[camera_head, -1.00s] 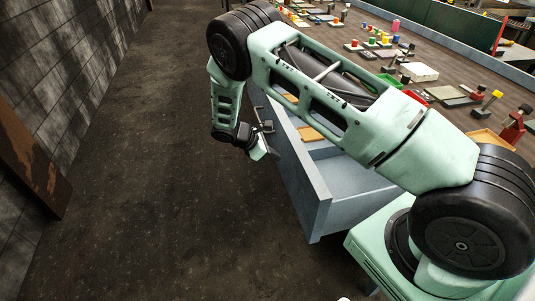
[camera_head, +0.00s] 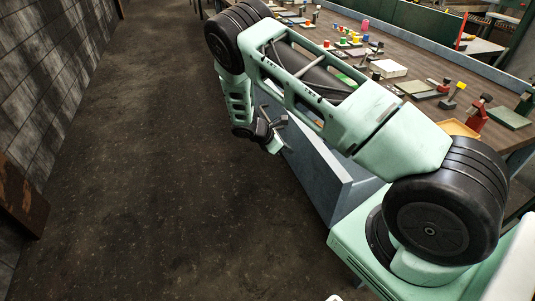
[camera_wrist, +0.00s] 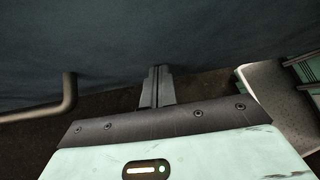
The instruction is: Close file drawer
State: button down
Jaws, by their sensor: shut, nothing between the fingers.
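The file drawer (camera_head: 318,172) is a blue-grey box standing partly out from the workbench in the head view. Its long front panel faces left, and little of its inside shows past my arm. My gripper (camera_head: 281,129) is by the far part of this front panel. In the wrist view, the drawer front (camera_wrist: 150,35) fills the top. My gripper's fingers (camera_wrist: 156,84) are together and empty, pointing at the panel. Their tips are at or very near it; contact is hard to tell. A bent bar handle (camera_wrist: 68,95) is left of the fingers.
The workbench (camera_head: 440,68) at right carries colored knobs, a white block (camera_head: 388,69), a red fixture (camera_head: 477,117) and a tan tray (camera_head: 457,128). The dark floor (camera_head: 150,190) left of the drawer is clear up to a grey tiled wall (camera_head: 60,75).

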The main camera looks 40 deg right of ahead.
jog(key=s+d, duration=0.2)
jog(key=d, duration=0.5)
jog(key=s+d, duration=0.2)
jog(key=d, duration=0.5)
jog(key=s+d+b, duration=0.1)
jog(key=s+d, duration=0.1)
jog(key=d, duration=0.5)
jog(key=shift+s+d, duration=0.15)
jog(key=shift+d, duration=0.1)
jog(key=shift+s+d, duration=0.1)
jog(key=shift+d, duration=0.25)
jog(key=shift+s+d+r, duration=0.1)
jog(key=shift+d, duration=0.05)
jog(key=w+a+r, duration=0.3)
jog(key=a+r, duration=0.3)
jog(key=a, duration=0.5)
jog(key=shift+w+a+r, duration=0.25)
jog(key=shift+w+r, duration=0.05)
jog(key=shift+r, duration=0.1)
